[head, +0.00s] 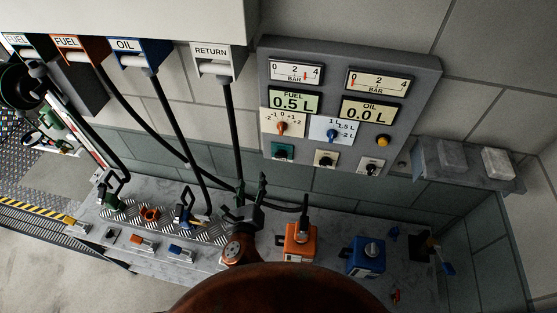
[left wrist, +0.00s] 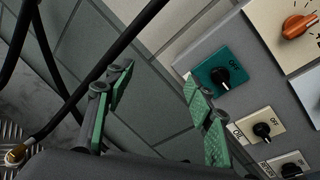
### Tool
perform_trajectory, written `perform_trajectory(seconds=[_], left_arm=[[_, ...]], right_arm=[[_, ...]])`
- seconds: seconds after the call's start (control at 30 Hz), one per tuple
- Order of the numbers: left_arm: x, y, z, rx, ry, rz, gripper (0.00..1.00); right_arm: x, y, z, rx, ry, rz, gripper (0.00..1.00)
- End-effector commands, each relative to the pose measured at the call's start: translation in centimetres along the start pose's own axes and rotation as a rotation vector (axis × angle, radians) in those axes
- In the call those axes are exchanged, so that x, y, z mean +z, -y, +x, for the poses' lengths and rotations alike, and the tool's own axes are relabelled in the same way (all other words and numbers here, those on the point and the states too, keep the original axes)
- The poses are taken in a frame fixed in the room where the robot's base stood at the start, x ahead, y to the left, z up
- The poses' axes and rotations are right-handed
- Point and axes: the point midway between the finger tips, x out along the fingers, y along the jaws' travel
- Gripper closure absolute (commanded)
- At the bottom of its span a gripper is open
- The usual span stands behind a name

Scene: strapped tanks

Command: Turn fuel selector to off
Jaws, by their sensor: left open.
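The grey control panel (head: 346,110) on the wall carries a row of knobs below its displays. A black knob on a teal plate (head: 283,152) is at the lower left of the row and looks like the fuel selector. My right gripper is not in view.
Oil (left wrist: 262,130) and return (left wrist: 290,170) knobs sit beside the selector, and an orange knob (left wrist: 299,26) is above. Black hoses (head: 234,130) hang just left. Orange (head: 300,241) and blue (head: 366,256) canisters stand on the marble counter. A shelf (head: 466,165) is at right.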

Motion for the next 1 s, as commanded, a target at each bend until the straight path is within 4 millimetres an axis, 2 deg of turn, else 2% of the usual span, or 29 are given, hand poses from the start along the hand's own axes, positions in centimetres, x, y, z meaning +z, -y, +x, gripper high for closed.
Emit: perform_trajectory(seconds=[0.03, 0.1, 0.23, 0.37, 0.8, 1.0], left_arm=[[0.0, 2.5, -0.1, -0.063, 0.033, 0.14, 0.51], [-0.1, 5.1, -0.6, -0.128, 0.076, 0.298, 0.51], [-0.4, 7.9, -1.3, -0.196, 0.133, 0.478, 0.51], [-0.5, 8.9, -0.9, -0.216, 0.153, 0.535, 0.51], [0.1, 10.3, 5.1, -0.212, 0.151, 0.531, 0.51], [0.1, 10.4, 6.0, -0.213, 0.149, 0.528, 0.51]], right_arm=[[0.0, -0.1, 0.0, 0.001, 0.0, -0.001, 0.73], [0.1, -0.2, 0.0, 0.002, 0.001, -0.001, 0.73], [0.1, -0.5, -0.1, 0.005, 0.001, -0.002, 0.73], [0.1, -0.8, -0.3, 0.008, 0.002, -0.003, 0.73], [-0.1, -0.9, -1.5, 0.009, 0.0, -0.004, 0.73], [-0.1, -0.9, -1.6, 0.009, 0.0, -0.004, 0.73]])
